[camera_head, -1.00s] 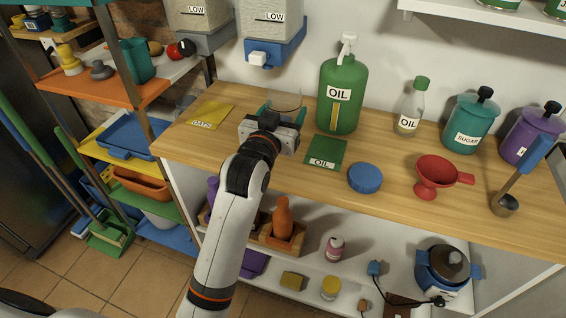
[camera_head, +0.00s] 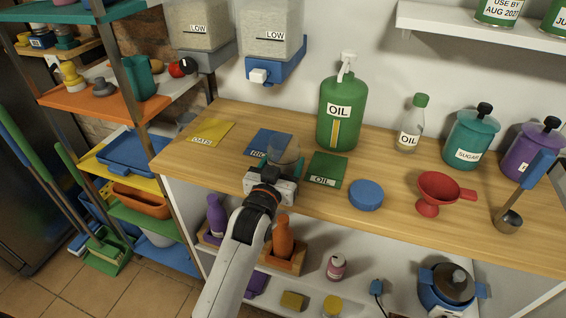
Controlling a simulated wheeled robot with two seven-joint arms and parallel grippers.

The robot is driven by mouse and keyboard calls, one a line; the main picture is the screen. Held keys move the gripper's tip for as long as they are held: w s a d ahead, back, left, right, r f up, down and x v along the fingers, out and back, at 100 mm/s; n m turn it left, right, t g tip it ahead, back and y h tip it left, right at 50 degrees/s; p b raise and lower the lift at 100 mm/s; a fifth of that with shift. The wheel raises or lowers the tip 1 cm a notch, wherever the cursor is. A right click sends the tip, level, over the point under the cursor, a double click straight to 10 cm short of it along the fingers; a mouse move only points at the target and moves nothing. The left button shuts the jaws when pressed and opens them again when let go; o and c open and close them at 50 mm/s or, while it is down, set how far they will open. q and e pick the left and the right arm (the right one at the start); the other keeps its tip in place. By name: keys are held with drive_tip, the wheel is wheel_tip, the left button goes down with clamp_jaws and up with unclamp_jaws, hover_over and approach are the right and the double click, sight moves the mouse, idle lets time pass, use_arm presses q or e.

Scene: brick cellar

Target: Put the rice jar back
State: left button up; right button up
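The clear glass jar (camera_head: 287,151) is between the teal fingers of my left gripper (camera_head: 284,163), which is shut on it. It looks see-through, with no lid on. The jar and gripper are at the front right of a blue mat (camera_head: 262,141), whose partly covered label seems to read RICE. I cannot tell whether the jar's base touches the counter. A blue round lid (camera_head: 366,194) lies on the counter to the right. My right gripper is not in view.
A green OIL mat (camera_head: 327,169) lies just right of the jar, and a yellow OATS mat (camera_head: 211,131) lies left. Behind are a green OIL pump bottle (camera_head: 341,115) and wall dispensers (camera_head: 275,38). A red funnel (camera_head: 436,192) stands right on the wooden counter (camera_head: 400,225).

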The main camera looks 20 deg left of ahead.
use_arm(q)
drive_tip(key=o, duration=1.1)
drive_tip(key=shift+f, duration=0.1)
drive_tip(key=shift+o, duration=0.2)
drive_tip(key=s, duration=1.2)
drive_tip(key=shift+a+r, duration=0.2)
drive_tip(key=shift+r, duration=0.05)
